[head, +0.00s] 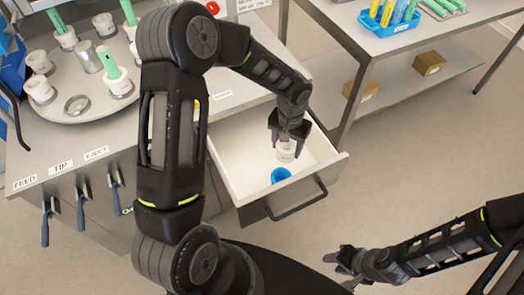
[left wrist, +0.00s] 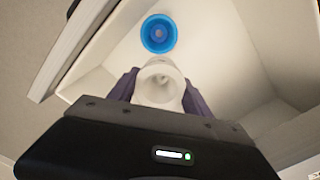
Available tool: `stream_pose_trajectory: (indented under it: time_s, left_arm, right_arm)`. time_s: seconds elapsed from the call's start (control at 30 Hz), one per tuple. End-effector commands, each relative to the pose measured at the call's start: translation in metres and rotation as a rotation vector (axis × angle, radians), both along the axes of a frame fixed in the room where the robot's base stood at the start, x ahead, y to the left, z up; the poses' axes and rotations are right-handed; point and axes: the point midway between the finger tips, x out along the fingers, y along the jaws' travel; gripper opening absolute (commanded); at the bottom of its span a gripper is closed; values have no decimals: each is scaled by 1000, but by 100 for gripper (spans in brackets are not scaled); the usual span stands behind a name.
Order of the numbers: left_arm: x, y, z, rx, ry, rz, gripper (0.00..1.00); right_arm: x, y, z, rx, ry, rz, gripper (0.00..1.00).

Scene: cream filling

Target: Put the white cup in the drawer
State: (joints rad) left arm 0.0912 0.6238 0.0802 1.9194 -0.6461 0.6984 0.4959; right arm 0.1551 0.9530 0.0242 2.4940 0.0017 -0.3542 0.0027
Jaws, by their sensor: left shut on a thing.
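The white cup (head: 286,155) is inside the outline of the open drawer (head: 240,189) in the head view. My left gripper (head: 287,142) is shut on the cup from above. In the left wrist view the cup (left wrist: 159,84) sits upright between the two purple fingers, with its open mouth toward the camera. I cannot tell whether its base touches the drawer floor.
A blue round cup (head: 281,175) lies in the drawer near its front, close to the white cup; it also shows in the left wrist view (left wrist: 159,34). A round tray (head: 100,112) with several cups and green tubes stands on the counter. The drawer handle (head: 298,203) sticks out in front.

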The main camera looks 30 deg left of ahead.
Motion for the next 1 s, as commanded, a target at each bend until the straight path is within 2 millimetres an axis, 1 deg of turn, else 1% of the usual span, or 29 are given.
stream_pose_trajectory:
  time_s: [0.07,0.33,0.47,0.57,0.67,0.7,0.8,0.9,1.0]
  left_arm:
    - [0,0,-2,-1,-1,0,12]
    - [0,0,-1,-1,-2,0,12]
    - [0,13,1,0,-3,-6,12]
    - [-1,36,10,1,-7,-24,12]
    - [-8,68,24,2,-10,-57,12]
    - [-14,81,31,2,-10,-72,12]
    - [-31,112,50,1,-12,-115,12]
    - [-51,133,67,0,-9,-159,12]
    - [-67,145,80,-1,-5,-193,12]
  right_arm:
    - [0,0,-1,1,-1,1,36]
    - [0,0,0,0,0,0,36]
    - [0,0,-9,0,-1,0,36]
    - [1,0,-23,1,-2,0,36]
    - [1,0,-44,1,-4,1,36]
    - [1,0,-52,1,-5,0,36]
    - [2,0,-73,2,-7,1,36]
    - [3,0,-89,3,-9,1,36]
    - [3,1,-97,3,-10,0,36]
